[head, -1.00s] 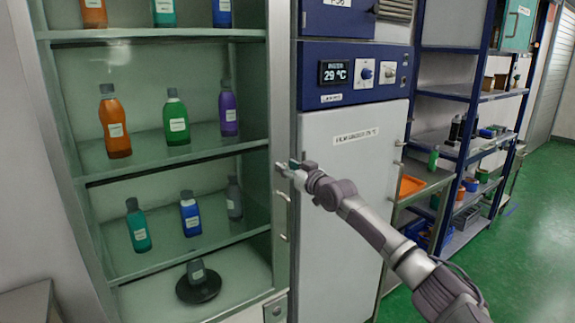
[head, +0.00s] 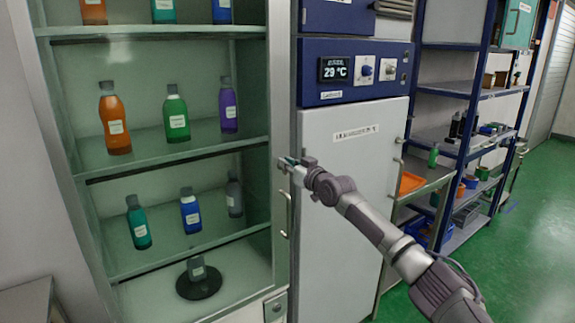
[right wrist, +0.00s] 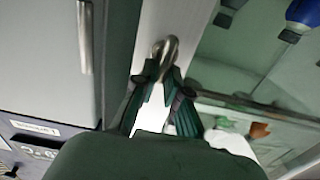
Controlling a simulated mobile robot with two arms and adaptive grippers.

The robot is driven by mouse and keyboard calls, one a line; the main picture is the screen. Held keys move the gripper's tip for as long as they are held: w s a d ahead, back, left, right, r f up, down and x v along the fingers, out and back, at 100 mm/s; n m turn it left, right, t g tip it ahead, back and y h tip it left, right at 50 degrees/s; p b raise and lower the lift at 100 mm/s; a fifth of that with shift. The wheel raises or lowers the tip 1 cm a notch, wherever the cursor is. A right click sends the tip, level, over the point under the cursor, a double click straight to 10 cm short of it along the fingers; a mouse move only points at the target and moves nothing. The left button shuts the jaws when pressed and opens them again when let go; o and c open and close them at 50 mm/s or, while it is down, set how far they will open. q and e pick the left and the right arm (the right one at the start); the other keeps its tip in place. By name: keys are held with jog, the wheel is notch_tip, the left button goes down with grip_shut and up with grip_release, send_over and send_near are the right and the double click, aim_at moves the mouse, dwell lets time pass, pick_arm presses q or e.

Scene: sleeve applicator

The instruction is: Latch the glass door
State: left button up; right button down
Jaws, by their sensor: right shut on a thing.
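The glass door (head: 280,110) is the front of a tall cabinet of bottles at the left of the head view. Its pale frame edge runs upright beside the white incubator, and a curved metal pull (head: 285,216) sits on it. My right gripper (head: 287,164) is at this frame, just above the pull. In the right wrist view my right gripper (right wrist: 163,88) has its dark fingers closed around the lower part of a small bent metal handle (right wrist: 167,50). The fingers partly hide it. I cannot tell whether the latch is engaged. My left gripper is not in view.
The incubator (head: 345,215) with a blue control panel (head: 355,72) stands right beside the cabinet. Blue shelving (head: 462,90) and a worktop with an orange tray (head: 411,184) are further right. Green floor (head: 545,220) is clear at the right.

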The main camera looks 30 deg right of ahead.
jog(key=shift+f, duration=0.1)
jog(key=shift+d+f+m+p, duration=0.25)
jog(key=shift+d+m, duration=0.05)
jog(key=shift+m, duration=2.65)
jog(key=shift+d+f+m+p, duration=0.2)
jog(key=shift+d+f+m, duration=0.1)
jog(key=shift+m, duration=2.6)
jog(key=shift+d+f+m+p, duration=0.25)
jog(key=shift+m, duration=2.7)
jog(key=c, duration=1.2)
grip_release()
jog(key=s, duration=1.2)
jog(key=shift+d, duration=0.35)
